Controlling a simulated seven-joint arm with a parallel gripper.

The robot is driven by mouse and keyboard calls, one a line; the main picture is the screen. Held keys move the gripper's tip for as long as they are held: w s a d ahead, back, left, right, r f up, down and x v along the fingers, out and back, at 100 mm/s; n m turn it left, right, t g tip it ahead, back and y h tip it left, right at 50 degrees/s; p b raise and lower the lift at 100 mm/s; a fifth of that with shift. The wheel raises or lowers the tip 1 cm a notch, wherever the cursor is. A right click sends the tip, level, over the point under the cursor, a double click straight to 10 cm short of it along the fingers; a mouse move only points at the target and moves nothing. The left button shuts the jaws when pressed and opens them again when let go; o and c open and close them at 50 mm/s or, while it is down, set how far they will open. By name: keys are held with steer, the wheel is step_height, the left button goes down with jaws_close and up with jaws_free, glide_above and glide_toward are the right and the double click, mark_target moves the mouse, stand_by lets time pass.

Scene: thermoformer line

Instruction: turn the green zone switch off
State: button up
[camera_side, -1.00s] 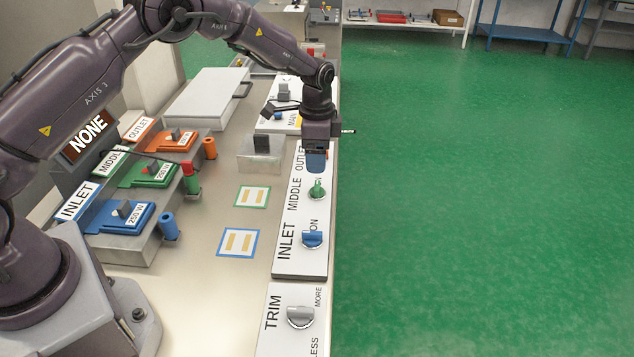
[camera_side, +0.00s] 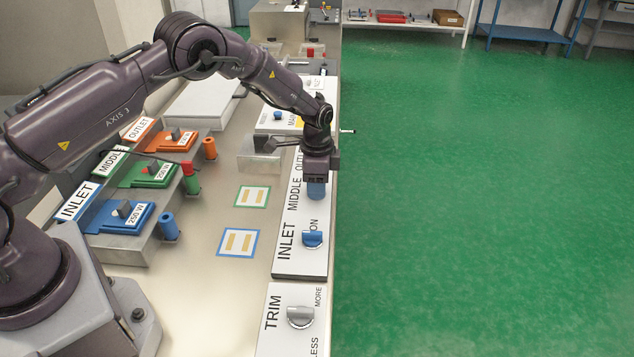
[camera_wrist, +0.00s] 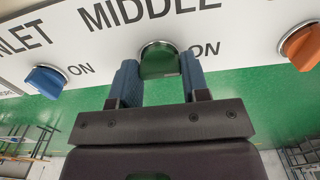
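The green zone switch (camera_wrist: 159,61) is a round knob on the white panel, under the word MIDDLE and beside ON in the wrist view. My gripper (camera_wrist: 159,73) has its two blue fingers apart, one on each side of the green knob. Whether the fingertips touch it is hard to tell. In the side view my gripper (camera_side: 316,195) points down over the MIDDLE place on the panel and hides the green knob. The pointing direction of the knob is not clear.
The blue INLET knob (camera_side: 312,239) is close by on the panel, with the grey TRIM knob (camera_side: 300,316) nearer the camera. The orange knob (camera_wrist: 301,47) is on the other side. Heater blocks, including a green one (camera_side: 150,173), stand at left.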

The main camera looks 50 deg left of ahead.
steer(key=shift+c, duration=0.7)
steer(key=shift+n, duration=0.3)
steer(key=n, duration=0.3)
steer(key=shift+n, duration=0.3)
steer(key=n, duration=0.4)
steer(key=shift+n, duration=0.3)
steer(key=n, duration=0.9)
